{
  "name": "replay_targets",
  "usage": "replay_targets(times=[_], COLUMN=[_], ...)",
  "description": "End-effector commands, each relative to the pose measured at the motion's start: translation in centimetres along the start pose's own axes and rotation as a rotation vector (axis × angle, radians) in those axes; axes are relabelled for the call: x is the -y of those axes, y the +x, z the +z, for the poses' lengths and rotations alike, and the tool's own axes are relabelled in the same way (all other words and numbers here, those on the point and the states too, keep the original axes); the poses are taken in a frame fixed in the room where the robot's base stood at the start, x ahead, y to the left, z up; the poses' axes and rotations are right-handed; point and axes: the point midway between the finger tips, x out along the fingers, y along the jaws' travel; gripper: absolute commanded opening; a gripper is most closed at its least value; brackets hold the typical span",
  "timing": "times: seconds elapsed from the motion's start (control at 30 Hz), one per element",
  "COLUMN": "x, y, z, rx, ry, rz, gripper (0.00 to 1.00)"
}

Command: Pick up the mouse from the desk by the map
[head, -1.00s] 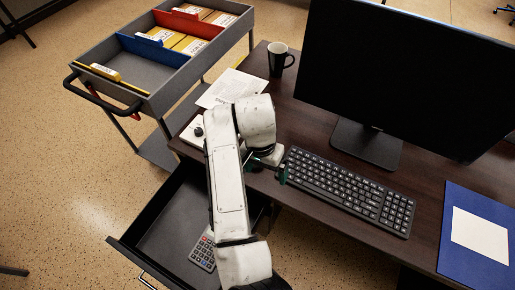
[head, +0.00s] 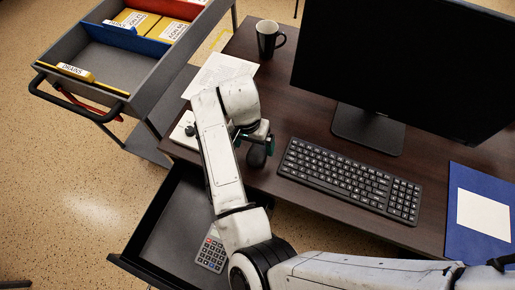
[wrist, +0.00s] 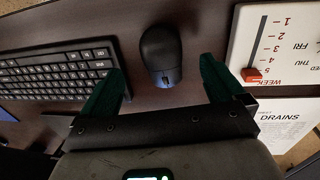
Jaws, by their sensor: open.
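The black mouse (head: 257,155) lies on the dark desk (head: 300,104), just left of the keyboard. It also shows in the wrist view (wrist: 161,54), ahead of my gripper and between the lines of its two green fingers. My gripper (wrist: 158,84) is open and empty. Its fingertips stand apart on either side of the mouse's near end, and I cannot tell how high above the desk they are. In the head view my gripper (head: 254,138) is just above the mouse and partly hides it. No map is clearly seen.
The keyboard (head: 348,179) is right of the mouse. A white week board (wrist: 270,42) with a red slider lies on its other side. A mug (head: 268,39), papers (head: 219,75) and a monitor (head: 390,60) are behind. An open drawer (head: 165,230) holds a calculator (head: 212,250).

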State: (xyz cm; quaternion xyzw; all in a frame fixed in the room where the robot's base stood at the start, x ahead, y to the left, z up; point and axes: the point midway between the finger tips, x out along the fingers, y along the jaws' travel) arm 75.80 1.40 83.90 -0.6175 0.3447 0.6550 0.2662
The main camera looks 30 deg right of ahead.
Motion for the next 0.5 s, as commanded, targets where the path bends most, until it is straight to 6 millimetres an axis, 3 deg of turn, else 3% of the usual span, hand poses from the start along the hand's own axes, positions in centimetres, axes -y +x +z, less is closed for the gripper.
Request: replay_targets(times=[0.23,0.5], x=[0.1,0.2], y=[1.8,5.5], z=[0.1,0.0], rx=[0.003,0.003], ry=[-0.002,0.000], rz=[0.000,0.001], gripper=[0.96,0.96])
